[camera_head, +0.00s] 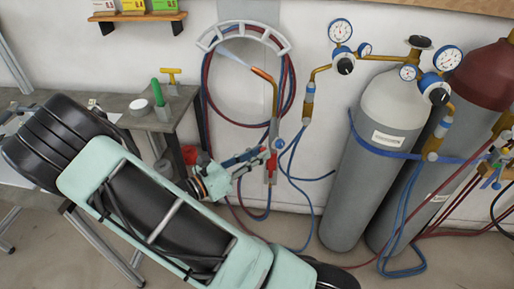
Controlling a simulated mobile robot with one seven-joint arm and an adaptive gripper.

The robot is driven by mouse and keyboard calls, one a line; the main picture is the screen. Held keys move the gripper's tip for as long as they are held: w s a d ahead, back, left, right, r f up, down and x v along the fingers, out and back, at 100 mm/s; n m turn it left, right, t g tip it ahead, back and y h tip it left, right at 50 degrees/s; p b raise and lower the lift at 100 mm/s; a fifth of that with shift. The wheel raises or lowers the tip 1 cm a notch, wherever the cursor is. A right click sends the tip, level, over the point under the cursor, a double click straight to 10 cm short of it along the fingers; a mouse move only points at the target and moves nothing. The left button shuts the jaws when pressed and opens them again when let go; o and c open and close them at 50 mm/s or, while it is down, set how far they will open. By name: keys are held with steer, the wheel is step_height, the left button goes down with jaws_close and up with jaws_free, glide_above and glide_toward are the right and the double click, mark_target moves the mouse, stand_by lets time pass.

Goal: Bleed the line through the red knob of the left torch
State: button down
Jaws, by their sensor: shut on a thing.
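The left torch (274,104) hangs upright on the wall, with a bent copper-coloured tube and a grey body. A blue knob (279,143) shows on the torch's right side. A second torch (495,160) with coloured knobs is partly in view at the right edge.
Red and blue hoses hang in coils on a grey wall hanger (245,27). A grey cylinder (375,150) with gauges stands to the right, beside a maroon-topped one (497,75). A workbench (125,117) is at the left. Hoses lie on the floor below.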

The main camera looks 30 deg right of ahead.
steer(key=n+p, duration=0.1)
steer(key=p, duration=0.1)
steer(key=n+p, duration=0.2)
steer(key=shift+r+n, duration=0.25)
steer(key=shift+n, duration=0.05)
steer(key=n+p, duration=0.2)
steer(key=n, duration=0.1)
steer(key=shift+w+f+n+p, duration=0.1)
steer(key=shift+n+p, duration=0.2)
steer(key=shift+p, duration=0.05)
steer(key=shift+f+n+p, duration=0.15)
steer(key=shift+n+p, duration=0.7)
steer(key=shift+n, duration=1.1)
steer(key=shift+f+n+p, duration=0.1)
steer(key=shift+n+p, duration=0.75)
steer(key=shift+n, duration=1.1)
steer(key=c, duration=1.8)
jaws_free()
steer(key=shift+o, duration=0.2)
steer(key=shift+a, duration=0.15)
